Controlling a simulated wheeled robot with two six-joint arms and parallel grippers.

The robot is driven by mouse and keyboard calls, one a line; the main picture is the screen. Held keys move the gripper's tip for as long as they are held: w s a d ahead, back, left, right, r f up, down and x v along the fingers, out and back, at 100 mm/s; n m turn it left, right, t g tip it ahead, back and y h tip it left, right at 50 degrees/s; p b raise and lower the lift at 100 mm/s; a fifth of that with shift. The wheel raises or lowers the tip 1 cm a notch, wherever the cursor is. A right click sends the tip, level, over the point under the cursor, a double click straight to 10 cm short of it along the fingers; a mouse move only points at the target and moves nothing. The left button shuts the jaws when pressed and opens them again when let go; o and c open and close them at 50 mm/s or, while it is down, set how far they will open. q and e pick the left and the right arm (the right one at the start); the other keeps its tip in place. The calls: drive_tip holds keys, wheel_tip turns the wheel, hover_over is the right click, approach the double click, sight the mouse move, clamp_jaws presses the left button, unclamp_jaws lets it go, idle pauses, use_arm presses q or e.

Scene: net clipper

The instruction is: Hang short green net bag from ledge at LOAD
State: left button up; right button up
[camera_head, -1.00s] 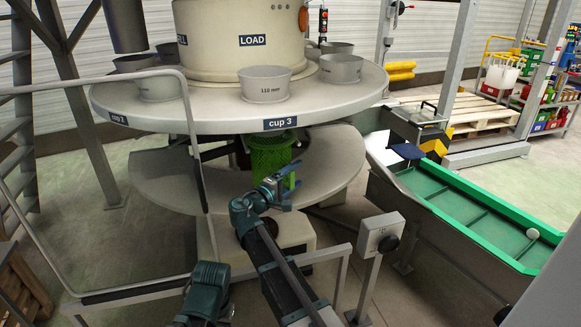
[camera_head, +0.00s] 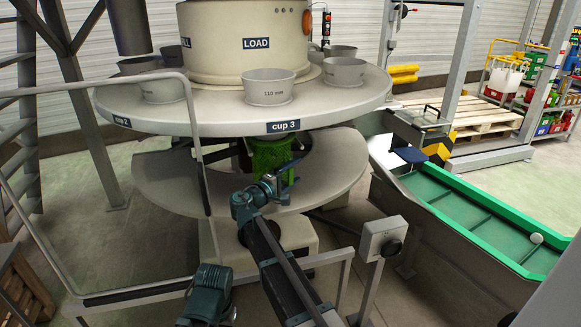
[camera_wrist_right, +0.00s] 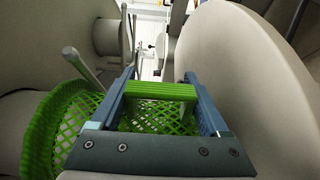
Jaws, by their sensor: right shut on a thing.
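The green net bag (camera_head: 271,158) is under the front rim of the upper round plate, below the cup 3 label (camera_head: 284,126). My right gripper (camera_head: 284,180) is at the bag's lower front. In the right wrist view my right gripper (camera_wrist_right: 160,100) is shut on a green ribbed band, with green netting (camera_wrist_right: 150,119) behind it. More of the bag's netting (camera_wrist_right: 75,120) bulges out to the left of the jaws. A LOAD sign (camera_head: 256,43) is on the cream drum above. I cannot make out the ledge behind the bag.
A lower round shelf (camera_head: 165,185) curves around beneath the upper plate (camera_head: 200,122). A metal rail (camera_head: 197,150) stands at the left. A grey post box (camera_head: 382,237) stands right of my right arm. A green-edged chute (camera_head: 470,215) is at the right.

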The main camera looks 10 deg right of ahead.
drive_tip(key=shift+w+f, duration=0.1)
drive_tip(key=shift+f, duration=0.1)
drive_tip(key=o, duration=1.4)
